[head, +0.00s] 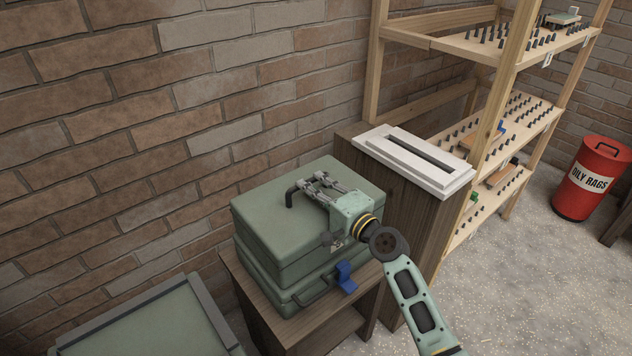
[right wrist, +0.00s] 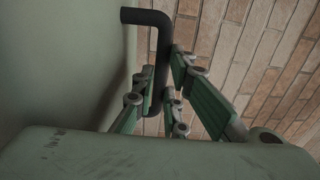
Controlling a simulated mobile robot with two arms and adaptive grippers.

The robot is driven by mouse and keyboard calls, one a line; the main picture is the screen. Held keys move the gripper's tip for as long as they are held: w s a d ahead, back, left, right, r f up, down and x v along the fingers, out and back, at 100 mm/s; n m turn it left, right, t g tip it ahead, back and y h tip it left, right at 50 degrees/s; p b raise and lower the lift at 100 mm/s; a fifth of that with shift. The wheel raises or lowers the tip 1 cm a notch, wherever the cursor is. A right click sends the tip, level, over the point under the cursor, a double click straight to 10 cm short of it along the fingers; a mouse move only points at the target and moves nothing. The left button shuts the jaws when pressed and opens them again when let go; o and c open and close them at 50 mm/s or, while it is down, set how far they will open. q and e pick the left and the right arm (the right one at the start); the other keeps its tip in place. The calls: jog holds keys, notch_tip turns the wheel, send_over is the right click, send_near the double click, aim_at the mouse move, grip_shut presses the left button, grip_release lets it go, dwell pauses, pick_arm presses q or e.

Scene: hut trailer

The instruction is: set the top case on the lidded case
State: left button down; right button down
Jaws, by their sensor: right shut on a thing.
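The top case (head: 280,236), a grey-green box with a black bent handle (head: 289,198) on its top, sits on or just over the lidded case (head: 292,298); I cannot see a clear gap between them. The lidded case is also grey-green, with a carrying handle and a blue latch (head: 345,278) on its front. My right gripper (head: 302,188) is shut on the black handle. In the right wrist view the handle (right wrist: 160,50) stands between the green fingers (right wrist: 165,105). My left gripper is not in view.
The cases stand on a dark wooden stand (head: 318,325) against the brick wall. A taller dark cabinet with a white slotted block (head: 413,160) is close on the right. Beyond are a pegged wooden shelf (head: 505,60) and a red oily-rags bin (head: 592,180). A grey-green rimmed surface (head: 140,325) is at lower left.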

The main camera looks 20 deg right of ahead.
jog(key=shift+r, duration=0.1)
jog(key=c, duration=2.1)
grip_release()
jog(key=shift+f, duration=0.35)
jog(key=o, duration=0.3)
jog(key=shift+o, duration=0.2)
jog(key=shift+r, duration=0.2)
jog(key=v, duration=1.2)
